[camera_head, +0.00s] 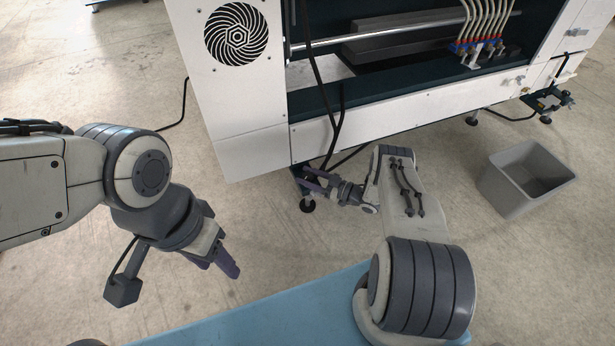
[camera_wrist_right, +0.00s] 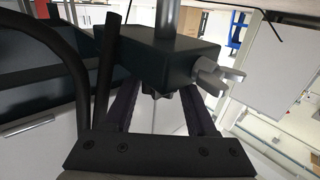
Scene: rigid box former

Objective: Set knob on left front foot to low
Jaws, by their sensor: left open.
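The machine's left front foot (camera_head: 307,205) is under the front left corner of the white cabinet, its upper part partly hidden by my right gripper (camera_head: 312,181). In the right wrist view a dark block (camera_wrist_right: 150,55) surrounds a grey vertical post. A light grey lobed knob (camera_wrist_right: 220,75) sticks out from the block's right side. My right gripper, also in that view (camera_wrist_right: 158,92), has its two purple fingers apart just under the block. The knob lies outside the right-hand finger. My left gripper (camera_head: 226,266) is open and empty over the floor.
The white machine (camera_head: 240,110) stands close above my right gripper. Black cables (camera_head: 335,120) hang down its front near that gripper, and dark tubes show left in the wrist view. A grey bin (camera_head: 505,195) stands right. The floor at left is clear.

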